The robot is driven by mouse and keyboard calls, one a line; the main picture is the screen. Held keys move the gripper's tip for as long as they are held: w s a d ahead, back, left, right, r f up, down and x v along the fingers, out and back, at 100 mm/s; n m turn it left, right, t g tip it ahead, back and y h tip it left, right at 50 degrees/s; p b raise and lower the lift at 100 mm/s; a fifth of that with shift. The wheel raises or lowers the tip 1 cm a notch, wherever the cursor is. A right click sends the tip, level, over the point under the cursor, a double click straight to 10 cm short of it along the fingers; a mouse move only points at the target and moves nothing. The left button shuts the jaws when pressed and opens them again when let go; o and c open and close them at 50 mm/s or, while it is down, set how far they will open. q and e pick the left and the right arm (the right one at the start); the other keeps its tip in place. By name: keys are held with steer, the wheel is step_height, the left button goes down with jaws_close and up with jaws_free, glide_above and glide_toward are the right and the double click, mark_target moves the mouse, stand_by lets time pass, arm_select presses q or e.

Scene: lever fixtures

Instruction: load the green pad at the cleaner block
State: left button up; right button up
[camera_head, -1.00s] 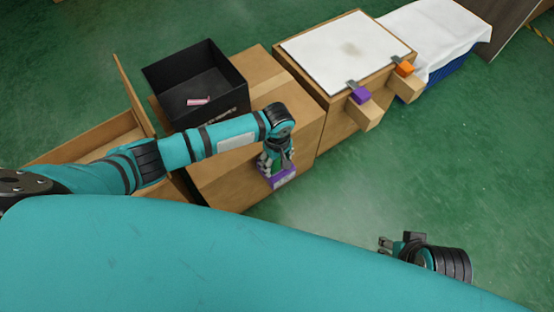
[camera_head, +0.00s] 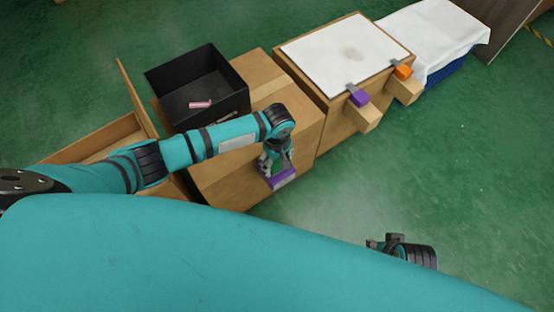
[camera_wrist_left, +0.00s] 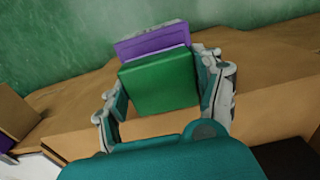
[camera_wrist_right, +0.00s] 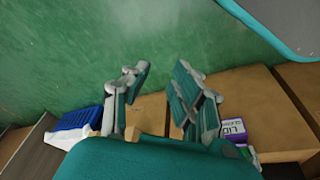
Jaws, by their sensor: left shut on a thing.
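The green pad (camera_wrist_left: 158,84) is between the fingers of my left gripper (camera_wrist_left: 165,95), which is shut on it. The purple cleaner block (camera_wrist_left: 152,42) is right behind the pad in the left wrist view, with a pale strip between them; I cannot tell whether they touch. In the head view the block (camera_head: 281,180) is at the front edge of a cardboard box, just below my left gripper (camera_head: 275,162). My right gripper (camera_head: 381,245) is empty over the floor, away from the block. Its fingers stand apart in the right wrist view (camera_wrist_right: 158,82).
A black open bin (camera_head: 235,103) holding a pink item (camera_head: 200,104) stands on the cardboard box (camera_head: 270,70). A white-topped box (camera_head: 345,55) with purple (camera_head: 359,98) and orange (camera_head: 403,71) lever blocks is to the right. Green floor (camera_head: 450,170) is clear at right.

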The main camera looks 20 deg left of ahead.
mark_target(277, 161)
arm_select(q)
steer(key=shift+r+p, duration=0.4)
steer(key=shift+p, duration=0.05)
steer(key=shift+r+p, duration=0.4)
steer(key=shift+p, duration=0.1)
steer(key=shift+r+p, duration=0.6)
steer(key=shift+p, duration=0.2)
steer(key=shift+r+p, duration=0.7)
steer(key=shift+p, duration=0.2)
steer(key=shift+r+p, duration=0.35)
steer(key=shift+p, duration=0.05)
steer(key=shift+r+p, duration=0.25)
steer(key=shift+p, duration=0.1)
arm_select(e)
steer(key=s+d+f, duration=0.1)
steer(key=s+f, duration=0.5)
steer(key=f, duration=0.3)
steer(key=s+f+g, duration=0.1)
steer(key=s+f, duration=0.5)
steer(key=f, duration=0.4)
steer(key=shift+d+f+g, duration=0.3)
steer(key=shift+d, duration=0.1)
steer(key=shift+w+d+r, duration=0.1)
steer(key=shift+w, duration=0.15)
